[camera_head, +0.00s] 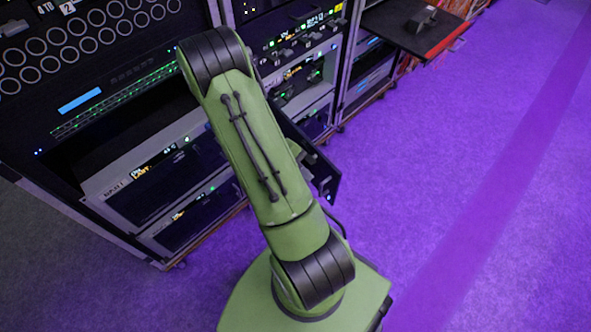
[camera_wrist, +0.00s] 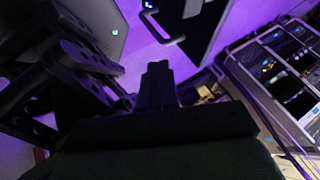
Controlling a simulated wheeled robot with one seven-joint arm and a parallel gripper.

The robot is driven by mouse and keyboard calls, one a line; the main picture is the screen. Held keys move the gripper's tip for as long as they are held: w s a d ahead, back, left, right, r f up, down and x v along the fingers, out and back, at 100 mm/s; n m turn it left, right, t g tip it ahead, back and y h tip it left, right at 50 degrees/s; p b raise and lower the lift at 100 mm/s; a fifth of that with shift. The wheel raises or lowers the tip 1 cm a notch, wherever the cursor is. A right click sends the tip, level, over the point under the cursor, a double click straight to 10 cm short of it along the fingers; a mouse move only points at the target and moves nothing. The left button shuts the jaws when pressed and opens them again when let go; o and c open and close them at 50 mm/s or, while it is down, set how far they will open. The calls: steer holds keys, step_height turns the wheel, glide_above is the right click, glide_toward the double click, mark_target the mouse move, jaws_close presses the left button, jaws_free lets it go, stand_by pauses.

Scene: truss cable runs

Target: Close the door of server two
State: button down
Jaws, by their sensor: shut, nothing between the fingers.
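A dark door panel (camera_head: 322,172) stands swung out from the rack front in the head view, partly hidden behind my green arm. I cannot read a label that marks it as server two. In the wrist view a dark panel (camera_wrist: 203,30) with a bent bar handle (camera_wrist: 158,28) shows at the top; it looks like the same door. My gripper (camera_wrist: 158,68) is shut and empty, with its fingertips below the handle in the picture and apart from it.
Server racks (camera_head: 105,70) fill the left and top, with several units and lit displays. Another dark panel or shelf (camera_head: 415,28) juts out at the top right. A rack front (camera_wrist: 285,70) lies at the right in the wrist view. The purple floor (camera_head: 470,170) is clear at right.

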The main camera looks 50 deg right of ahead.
mark_target(333, 180)
steer(key=shift+s+d+f+b, duration=0.2)
steer(key=shift+s+d+f, duration=0.3)
steer(key=shift+d, duration=0.35)
steer(key=shift+s+d+f+b, duration=0.2)
steer(key=shift+s+d+f, duration=0.3)
steer(key=shift+d, duration=0.3)
steer(key=shift+s+d+f+b, duration=0.2)
steer(key=shift+s+d+f, duration=0.3)
steer(key=shift+d, duration=0.35)
